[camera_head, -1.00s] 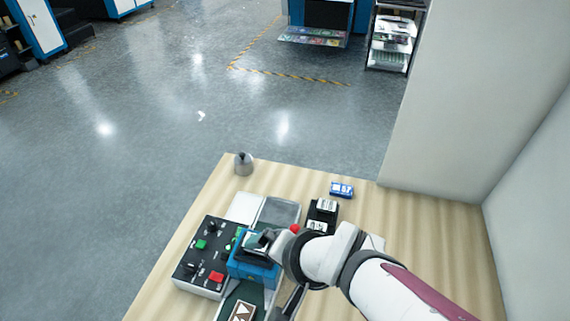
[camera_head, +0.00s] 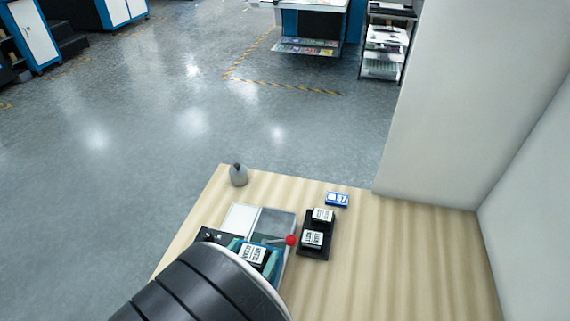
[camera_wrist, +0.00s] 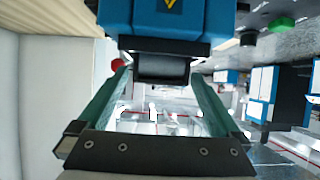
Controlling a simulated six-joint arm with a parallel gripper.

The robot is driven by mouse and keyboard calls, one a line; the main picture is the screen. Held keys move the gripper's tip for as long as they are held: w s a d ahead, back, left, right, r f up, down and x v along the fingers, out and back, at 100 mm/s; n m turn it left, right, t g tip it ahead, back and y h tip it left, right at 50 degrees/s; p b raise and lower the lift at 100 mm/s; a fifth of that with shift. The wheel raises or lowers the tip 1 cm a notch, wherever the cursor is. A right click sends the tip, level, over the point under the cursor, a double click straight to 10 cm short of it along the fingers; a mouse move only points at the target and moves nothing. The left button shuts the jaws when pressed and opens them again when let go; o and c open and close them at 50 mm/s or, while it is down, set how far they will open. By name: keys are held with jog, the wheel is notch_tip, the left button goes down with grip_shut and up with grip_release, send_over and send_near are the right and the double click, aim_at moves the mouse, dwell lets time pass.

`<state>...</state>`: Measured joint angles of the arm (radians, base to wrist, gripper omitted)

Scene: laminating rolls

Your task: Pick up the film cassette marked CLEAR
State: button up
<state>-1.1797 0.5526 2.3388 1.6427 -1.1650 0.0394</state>
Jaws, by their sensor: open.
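A black cassette with a white label (camera_head: 252,253) sits in the machine on the bench; its print is too small to read. Two more black cassettes with white labels, a far one (camera_head: 322,215) and a near one (camera_head: 313,238), stand in a black rack (camera_head: 318,255) to its right. I cannot tell which is marked CLEAR. In the wrist view my gripper (camera_wrist: 161,76) is open, its teal fingers on either side of a dark rounded part (camera_wrist: 163,66) below the blue housing (camera_wrist: 170,18). Whether they touch it is unclear. My arm hides the machine's lower part in the head view.
A red knob (camera_head: 291,240) stands beside the machine, close to the rack. A grey metal weight-like object (camera_head: 238,175) is at the bench's back left corner. A small blue display box (camera_head: 337,199) lies behind the rack. The bench's right side is clear, bounded by a wall.

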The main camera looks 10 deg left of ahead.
jog(key=shift+w+f, duration=0.15)
jog(key=shift+w, duration=0.15)
jog(key=c, duration=1.4)
